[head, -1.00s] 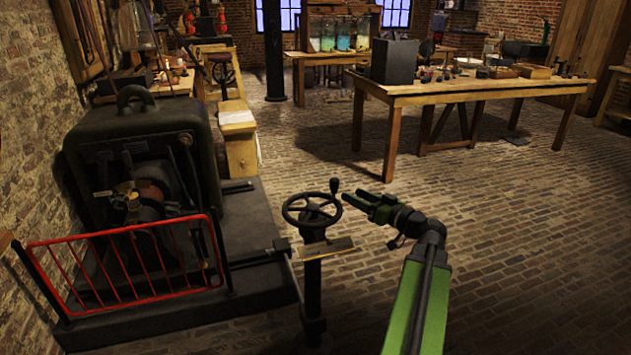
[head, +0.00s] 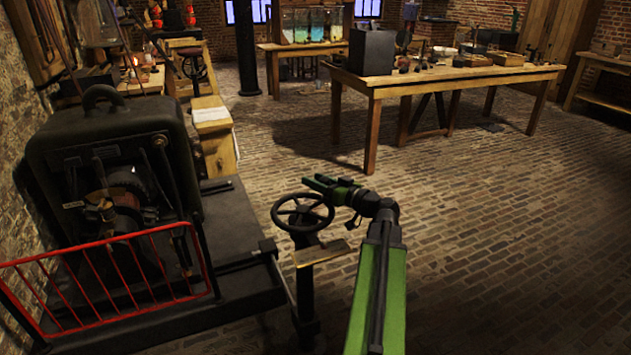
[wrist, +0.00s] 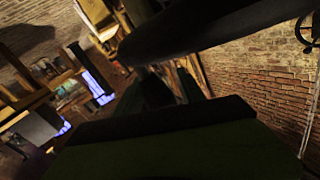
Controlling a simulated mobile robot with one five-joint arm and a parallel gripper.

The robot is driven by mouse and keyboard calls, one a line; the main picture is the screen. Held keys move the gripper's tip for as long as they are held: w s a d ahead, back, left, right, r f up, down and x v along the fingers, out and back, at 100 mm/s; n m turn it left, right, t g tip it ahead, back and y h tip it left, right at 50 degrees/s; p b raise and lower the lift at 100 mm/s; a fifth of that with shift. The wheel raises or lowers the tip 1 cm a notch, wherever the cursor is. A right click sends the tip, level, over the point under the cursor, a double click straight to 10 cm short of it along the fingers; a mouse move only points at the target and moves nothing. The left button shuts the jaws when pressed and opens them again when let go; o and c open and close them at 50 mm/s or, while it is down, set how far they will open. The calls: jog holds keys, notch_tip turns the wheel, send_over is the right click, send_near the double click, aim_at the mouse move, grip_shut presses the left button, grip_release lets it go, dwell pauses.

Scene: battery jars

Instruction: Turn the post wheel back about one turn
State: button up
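The post wheel (head: 277,222) is a dark spoked handwheel on top of a dark post (head: 304,290), left of my arm in the head view. My green and black gripper (head: 312,184) is at the wheel's upper right rim, overlapping it in the picture. The wheel's upright handle knob is not visible; the gripper covers the area near the rim. Contact cannot be made out. In the wrist view, dark gripper parts (wrist: 160,90) fill the middle, and I cannot tell what lies between the fingers.
A wooden plate (head: 322,253) sits on the post below the wheel. A black machine (head: 105,140) behind a red railing (head: 110,285) stands at left. A long wooden table (head: 440,80) is behind. The brick floor (head: 500,220) at right is clear.

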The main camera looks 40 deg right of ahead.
grip_shut()
dwell(1.2)
